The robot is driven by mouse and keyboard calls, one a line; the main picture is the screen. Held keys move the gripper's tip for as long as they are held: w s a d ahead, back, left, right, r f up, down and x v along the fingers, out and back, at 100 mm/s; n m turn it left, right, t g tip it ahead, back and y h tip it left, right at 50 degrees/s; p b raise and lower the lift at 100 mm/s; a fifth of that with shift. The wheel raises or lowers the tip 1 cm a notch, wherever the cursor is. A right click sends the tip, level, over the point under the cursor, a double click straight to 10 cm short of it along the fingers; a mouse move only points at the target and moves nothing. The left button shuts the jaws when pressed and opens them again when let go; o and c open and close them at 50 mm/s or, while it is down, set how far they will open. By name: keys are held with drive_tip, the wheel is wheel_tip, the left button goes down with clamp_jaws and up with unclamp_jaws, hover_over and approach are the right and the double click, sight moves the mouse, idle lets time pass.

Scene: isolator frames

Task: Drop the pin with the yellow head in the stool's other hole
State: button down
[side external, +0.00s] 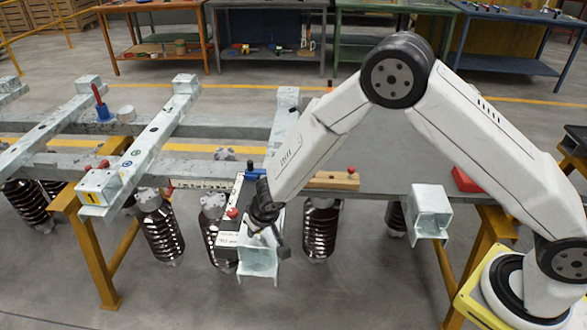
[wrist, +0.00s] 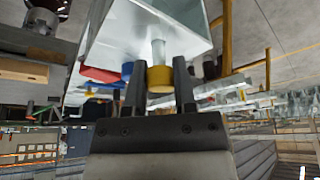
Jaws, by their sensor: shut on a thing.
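My gripper (wrist: 160,85) is shut on the yellow head (wrist: 159,78) of the pin in the wrist view. The pin's pale metal shank (wrist: 158,50) points up in the picture, against a bright galvanised face that looks like the stool (wrist: 120,25). I cannot tell whether the shank tip is in a hole. A blue cylindrical head (wrist: 127,70) shows beside the left finger. In the side view my gripper (side external: 275,240) is at the near end of a galvanised box-shaped piece (side external: 258,264), likely the stool. The yellow head is hidden there.
A dark box with a white label (side external: 228,239) and a red knob (side external: 232,213) stands just left of my gripper. A wooden block (side external: 332,181) and a red block (side external: 466,181) lie on the table behind. Another galvanised box piece (side external: 430,212) stands to the right.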

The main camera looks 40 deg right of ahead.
drive_tip(key=shift+f, duration=0.55)
drive_tip(key=shift+c, duration=1.7)
unclamp_jaws()
drive_tip(key=shift+r, duration=0.1)
wheel_tip(320, 180, up, 10)
drive_tip(key=shift+r, duration=0.1)
drive_tip(key=s+d+m+h, duration=0.2)
drive_tip(key=d+m, duration=0.4)
drive_tip(key=d, duration=2.2)
drive_tip(key=w+f, duration=0.3)
drive_tip(key=w, duration=0.4)
drive_tip(key=shift+w+d+f+g, duration=0.35)
drive_tip(key=shift+d+f+g, duration=0.05)
